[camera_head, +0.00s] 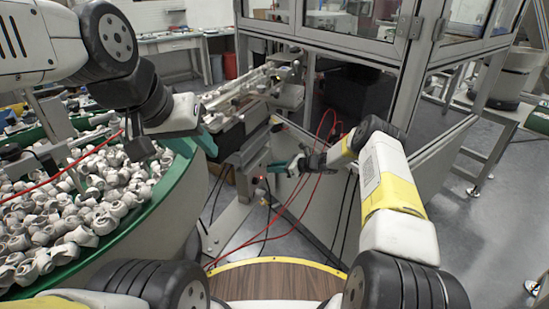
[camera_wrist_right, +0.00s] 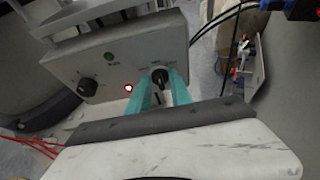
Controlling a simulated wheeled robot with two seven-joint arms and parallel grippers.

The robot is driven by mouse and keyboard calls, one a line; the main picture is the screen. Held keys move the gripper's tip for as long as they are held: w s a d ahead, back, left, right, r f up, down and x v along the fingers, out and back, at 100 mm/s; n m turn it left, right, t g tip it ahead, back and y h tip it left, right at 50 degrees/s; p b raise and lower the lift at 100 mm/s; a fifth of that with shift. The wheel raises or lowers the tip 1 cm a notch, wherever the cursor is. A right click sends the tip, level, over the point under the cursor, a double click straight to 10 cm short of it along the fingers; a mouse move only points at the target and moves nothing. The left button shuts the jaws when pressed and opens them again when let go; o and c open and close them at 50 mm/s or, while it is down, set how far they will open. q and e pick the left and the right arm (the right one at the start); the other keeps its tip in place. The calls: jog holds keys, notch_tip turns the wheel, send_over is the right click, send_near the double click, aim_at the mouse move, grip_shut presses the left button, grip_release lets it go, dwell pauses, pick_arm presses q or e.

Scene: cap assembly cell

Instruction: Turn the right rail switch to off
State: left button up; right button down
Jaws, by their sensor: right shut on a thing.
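The grey control box (camera_wrist_right: 120,60) fills the upper part of the right wrist view. The right rail switch (camera_wrist_right: 160,76) is a black knob on its right side. My right gripper (camera_wrist_right: 161,88) has its teal fingers on either side of this knob and is shut on it. The knob's pointer and lettering are too small to read surely. In the head view my right gripper (camera_head: 284,168) reaches left to the box beside the rail frame; the switch is hard to make out there. My left gripper (camera_head: 174,147) hangs above the bowl's edge, its teal fingers wide apart and empty.
A second black knob (camera_wrist_right: 87,87), a lit red lamp (camera_wrist_right: 128,88) and a green button (camera_wrist_right: 108,57) share the box front. A green-rimmed bowl (camera_head: 165,205) of white caps (camera_head: 75,215) stands at left. Red cables (camera_head: 295,215) hang around my right gripper.

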jog(key=c, duration=1.2)
grip_release()
jog(key=shift+o, duration=0.2)
jog(key=v, duration=0.7)
jog(key=shift+s+d, duration=0.15)
jog(key=shift+d, duration=0.2)
jog(key=shift+r, duration=0.1)
jog(key=shift+r, duration=0.1)
